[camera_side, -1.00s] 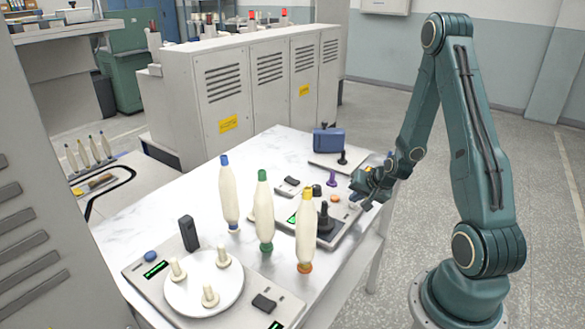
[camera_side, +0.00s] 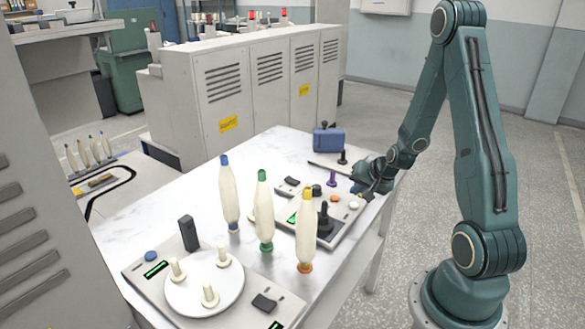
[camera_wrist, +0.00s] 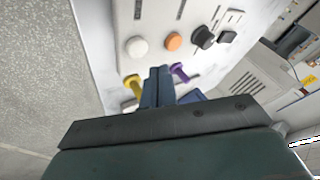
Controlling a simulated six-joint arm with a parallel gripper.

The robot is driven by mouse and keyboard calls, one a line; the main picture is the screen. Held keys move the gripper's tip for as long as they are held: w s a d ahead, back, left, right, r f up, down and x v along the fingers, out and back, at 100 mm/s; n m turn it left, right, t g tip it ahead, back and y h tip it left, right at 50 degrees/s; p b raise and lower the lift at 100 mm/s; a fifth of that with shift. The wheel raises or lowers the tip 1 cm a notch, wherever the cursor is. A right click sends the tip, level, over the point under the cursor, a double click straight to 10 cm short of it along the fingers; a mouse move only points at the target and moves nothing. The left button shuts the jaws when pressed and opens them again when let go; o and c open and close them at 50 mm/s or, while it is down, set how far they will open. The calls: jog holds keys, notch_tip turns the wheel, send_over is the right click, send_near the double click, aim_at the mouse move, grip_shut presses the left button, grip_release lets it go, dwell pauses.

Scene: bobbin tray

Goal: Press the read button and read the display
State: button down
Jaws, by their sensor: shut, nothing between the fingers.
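The control panel (camera_side: 325,243) lies on the white table, with a small green-lit display (camera_side: 292,217) whose text is too small to read. An orange button (camera_side: 333,197) and a white button (camera_side: 353,205) sit near its right end. The wrist view also shows the white button (camera_wrist: 137,47) and orange button (camera_wrist: 173,42); labels are not legible, so I cannot tell which is the read button. My gripper (camera_side: 371,187) is beside that end of the panel. Its blue fingers (camera_wrist: 158,82) are shut and empty, apart from both buttons in the wrist picture.
A black joystick (camera_side: 325,218) and a purple post (camera_side: 332,178) stand near the panel. Three bobbins, with blue (camera_side: 229,195), green (camera_side: 264,212) and yellow tops (camera_side: 306,235), stand upright to the left. A turntable device (camera_side: 204,283) occupies the front. A blue box (camera_side: 328,139) is behind.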

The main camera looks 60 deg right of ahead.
aim_at(355, 206)
jog(key=shift+r, duration=1.55)
jog(key=shift+a+r, duration=0.15)
jog(key=a+r+n+y, duration=0.2)
jog(key=a+r+n, duration=0.6)
jog(key=a+r, duration=0.7)
jog(key=s+a+r+n, duration=0.2)
jog(key=s+a+r, duration=0.1)
jog(key=s+a, duration=0.2)
jog(key=s+a+r+n+g+y, duration=0.1)
jog(key=s+a+r+n, duration=0.2)
jog(key=s, duration=0.6)
jog(key=a, duration=0.2)
jog(key=shift+a+r+n, duration=0.25)
jog(key=shift+a+n, duration=0.05)
jog(key=shift+a, duration=0.1)
